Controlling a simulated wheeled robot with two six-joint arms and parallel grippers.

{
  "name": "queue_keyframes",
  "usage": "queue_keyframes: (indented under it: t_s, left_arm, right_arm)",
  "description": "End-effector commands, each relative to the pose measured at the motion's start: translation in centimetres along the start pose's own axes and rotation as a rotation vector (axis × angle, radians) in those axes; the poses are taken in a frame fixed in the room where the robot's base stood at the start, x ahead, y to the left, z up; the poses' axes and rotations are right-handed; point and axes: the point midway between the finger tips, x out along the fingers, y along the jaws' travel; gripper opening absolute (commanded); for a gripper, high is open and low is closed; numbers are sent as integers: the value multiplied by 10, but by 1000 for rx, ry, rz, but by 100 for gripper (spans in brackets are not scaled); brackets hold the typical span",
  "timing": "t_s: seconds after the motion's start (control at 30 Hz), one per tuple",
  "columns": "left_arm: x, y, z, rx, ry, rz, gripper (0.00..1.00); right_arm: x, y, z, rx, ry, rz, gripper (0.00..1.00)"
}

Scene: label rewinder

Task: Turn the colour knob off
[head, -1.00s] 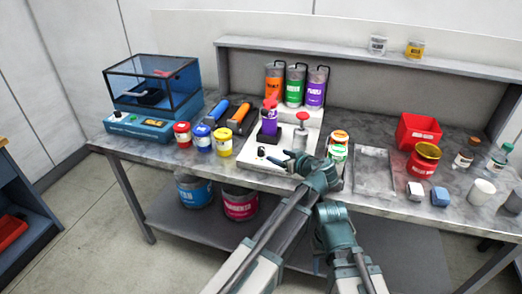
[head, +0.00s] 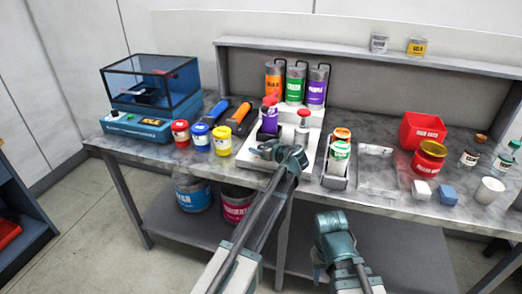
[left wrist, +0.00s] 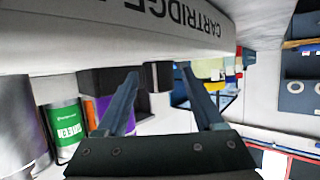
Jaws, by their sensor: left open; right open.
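The white dispenser (head: 247,158) stands at the middle of the bench, with a purple cartridge (head: 269,121) in a black holder and a red-topped plunger (head: 303,122). My left gripper (head: 257,151) is open over the front of its base, where the small black knob showed earlier; my gripper now covers the knob in the head view. In the left wrist view, my open fingers (left wrist: 163,100) straddle the view of a short dark-and-white cylinder (left wrist: 157,78); I cannot tell whether it is the knob. My right gripper (head: 332,238) is open, low in front of the bench.
Red, blue and yellow jars (head: 201,138) stand left of the dispenser. A tray with a green-labelled can (head: 340,152) is on its right. Orange, green and purple canisters (head: 295,84) stand behind. A lettered "CARTRIDGE" panel (left wrist: 120,38) lies close to my left fingers.

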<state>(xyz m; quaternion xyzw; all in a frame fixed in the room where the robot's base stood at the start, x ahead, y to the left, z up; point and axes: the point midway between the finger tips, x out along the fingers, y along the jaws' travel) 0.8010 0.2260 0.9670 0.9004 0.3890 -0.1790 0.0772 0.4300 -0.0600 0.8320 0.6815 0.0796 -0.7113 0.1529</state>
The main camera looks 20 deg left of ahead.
Motion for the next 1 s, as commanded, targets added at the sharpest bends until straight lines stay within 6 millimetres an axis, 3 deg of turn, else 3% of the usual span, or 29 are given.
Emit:
queue_keyframes:
  t_s: [0.23, 0.6, 0.63, 1.0]
  left_arm:
    - [0, 0, 0, 0, 0, 0, 69]
    - [0, 0, 0, 0, 0, 0, 3]
    - [0, 0, 0, 0, 0, 0, 0]
    - [-1, -2, 0, 16, 0, 41, 0]
  right_arm:
    - [0, 0, 0, 0, 0, 0, 50]
    - [0, 0, 0, 0, 0, 0, 50]
    - [0, 0, 0, 0, 0, 0, 50]
    - [0, 0, 0, 0, 0, 0, 50]
